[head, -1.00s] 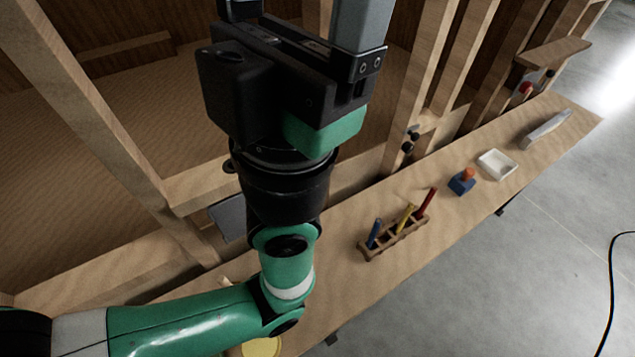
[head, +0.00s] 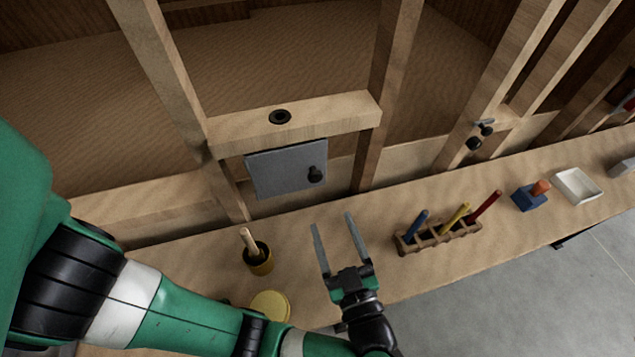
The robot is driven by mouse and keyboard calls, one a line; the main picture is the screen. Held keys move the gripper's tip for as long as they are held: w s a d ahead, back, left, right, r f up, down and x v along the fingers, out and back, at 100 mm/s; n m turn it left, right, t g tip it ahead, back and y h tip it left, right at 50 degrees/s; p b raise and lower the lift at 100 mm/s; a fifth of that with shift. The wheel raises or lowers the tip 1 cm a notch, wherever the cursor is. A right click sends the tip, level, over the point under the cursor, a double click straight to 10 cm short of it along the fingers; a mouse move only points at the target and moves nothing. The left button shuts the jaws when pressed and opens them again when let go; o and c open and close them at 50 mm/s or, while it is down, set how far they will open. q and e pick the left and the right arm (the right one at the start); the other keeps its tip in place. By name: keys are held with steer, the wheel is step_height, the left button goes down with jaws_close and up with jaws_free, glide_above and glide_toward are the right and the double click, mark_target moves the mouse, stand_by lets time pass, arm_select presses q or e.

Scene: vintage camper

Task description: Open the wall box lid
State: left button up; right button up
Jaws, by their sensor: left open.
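The wall box (head: 268,170) shows in the head view as a grey panel-like lid with a dark round knob (head: 315,174) near its right edge. It sits below a short wooden cross rail between two posts, and the lid looks closed. My left gripper (head: 335,220) is open and empty over the bench. Its two long grey fingers point up toward the lid, and the fingertips are below and to the right of the knob, apart from it. My right gripper is not in view.
The wooden bench (head: 300,258) runs along the wall. A yellow-black cup (head: 259,262) with a wooden handle and a yellow disc (head: 270,306) stand left of the gripper. A tool rack (head: 440,238), a blue block (head: 530,196) and a white tray (head: 577,186) are to the right.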

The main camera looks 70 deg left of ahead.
arm_select(q)
steer(key=p, duration=0.8)
glide_toward(316, 179)
steer(key=a, duration=0.9)
steer(key=shift+w+b, duration=0.25)
steer(key=shift+b, duration=0.1)
steer(key=shift+d, duration=0.1)
jaws_close()
